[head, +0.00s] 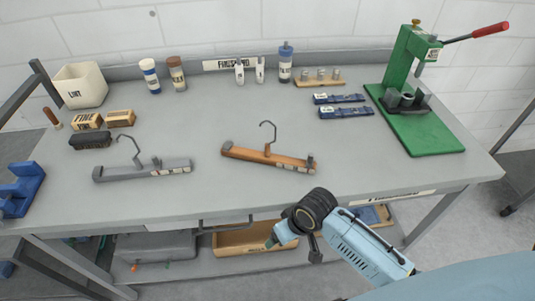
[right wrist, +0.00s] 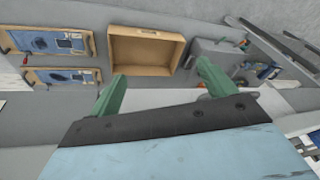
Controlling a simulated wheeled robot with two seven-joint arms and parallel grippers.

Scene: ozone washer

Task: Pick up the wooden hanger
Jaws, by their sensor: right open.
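The wooden hanger (head: 268,157) lies on the grey workbench, right of centre, its dark metal hook pointing up and away. A similar grey hanger (head: 142,171) lies to its left. In the head view my right gripper (head: 271,243) is near the bench's front edge, below and apart from the wooden hanger; one green fingertip shows there. In the right wrist view its green fingers (right wrist: 160,72) are spread wide with nothing between them. Neither hanger shows in the right wrist view. My left gripper is not in view.
A green press (head: 418,139) with a red handle stands at right. Bottles, a white bin (head: 80,86), small boxes and brushes line the back and left. A blue fixture (head: 22,189) is at the left edge. A wooden tray (head: 240,241) sits on the lower shelf. Bench around the hanger is clear.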

